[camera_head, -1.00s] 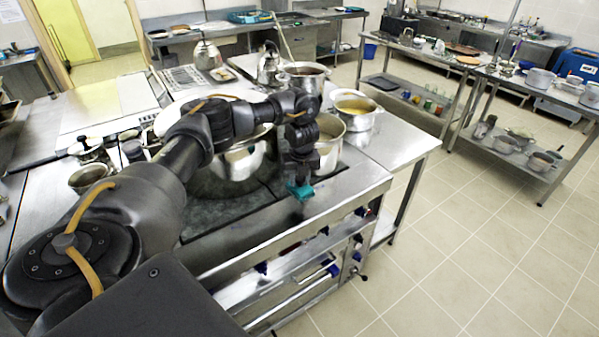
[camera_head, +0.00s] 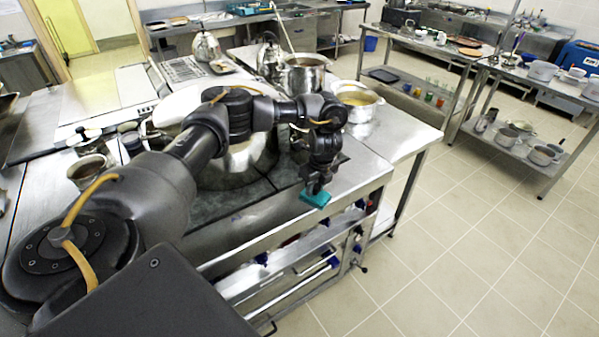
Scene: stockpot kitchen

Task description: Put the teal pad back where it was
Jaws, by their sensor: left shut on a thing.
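The teal pad (camera_head: 315,198) is a small flat piece near the front edge of the steel stove top. My left gripper (camera_head: 317,186) is just above it, pointing down, and is shut on the pad. I cannot tell whether the pad touches the stove surface (camera_head: 265,213) or hangs a little above it. My left arm reaches in from the left across the stove and hides part of the pots. My right gripper is not in view.
A large steel stockpot (camera_head: 235,170) stands behind my left arm. More pots, one with yellowish contents (camera_head: 357,108), stand at the back right. A bare steel counter (camera_head: 405,145) lies to the right. Knobs line the stove front (camera_head: 355,240).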

